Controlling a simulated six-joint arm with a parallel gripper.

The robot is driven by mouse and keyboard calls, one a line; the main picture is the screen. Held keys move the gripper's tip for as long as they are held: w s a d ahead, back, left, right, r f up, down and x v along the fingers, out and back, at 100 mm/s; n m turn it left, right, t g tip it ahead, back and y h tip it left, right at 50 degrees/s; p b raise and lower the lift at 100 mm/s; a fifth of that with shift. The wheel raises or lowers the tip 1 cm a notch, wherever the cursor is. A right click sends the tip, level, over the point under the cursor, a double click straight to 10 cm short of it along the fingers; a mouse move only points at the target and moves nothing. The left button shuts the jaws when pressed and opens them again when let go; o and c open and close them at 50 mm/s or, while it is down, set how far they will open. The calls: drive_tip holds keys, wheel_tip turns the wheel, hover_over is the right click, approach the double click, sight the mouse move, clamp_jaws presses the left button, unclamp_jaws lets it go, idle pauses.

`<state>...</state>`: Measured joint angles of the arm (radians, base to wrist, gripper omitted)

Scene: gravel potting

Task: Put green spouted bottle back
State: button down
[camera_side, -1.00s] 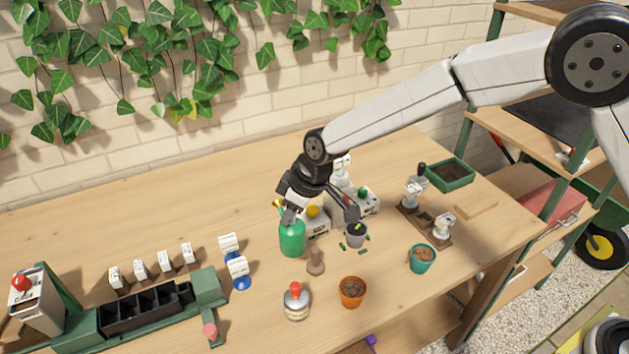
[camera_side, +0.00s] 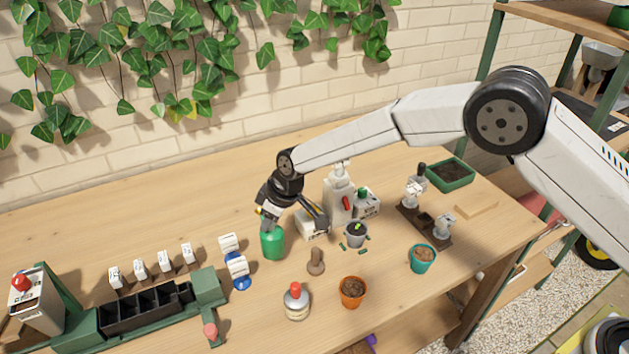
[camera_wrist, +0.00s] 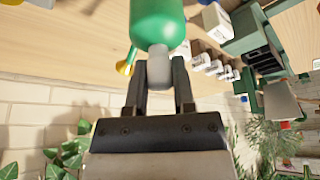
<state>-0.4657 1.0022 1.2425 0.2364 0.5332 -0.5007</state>
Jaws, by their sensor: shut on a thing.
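The green spouted bottle (camera_side: 272,244) is upright in the side view, left of centre on the wooden workbench. I cannot tell whether its base touches the bench. My gripper (camera_side: 268,215) is above it, shut on its neck. In the wrist view, the two fingers of my gripper (camera_wrist: 159,66) close on the bottle's grey neck, and the green body (camera_wrist: 157,20) fills the top. My gripper partly hides the bottle's top in the side view.
A brown wooden tool (camera_side: 316,262) and a red-topped jar (camera_side: 297,302) are in front. A grey pot (camera_side: 355,235) and a white machine (camera_side: 340,200) stand to the right. Bench behind left is clear.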

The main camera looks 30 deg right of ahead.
sight(269, 230)
drive_tip(key=shift+w+a+f, duration=0.1)
drive_tip(key=shift+w+f, duration=0.15)
drive_tip(key=shift+f, duration=1.5)
drive_tip(key=shift+f, duration=0.2)
drive_tip(key=shift+c, duration=2.2)
unclamp_jaws()
drive_tip(key=shift+r, duration=0.4)
drive_tip(key=v, duration=1.1)
drive_tip(key=shift+s+r, duration=0.15)
drive_tip(key=shift+r, duration=0.05)
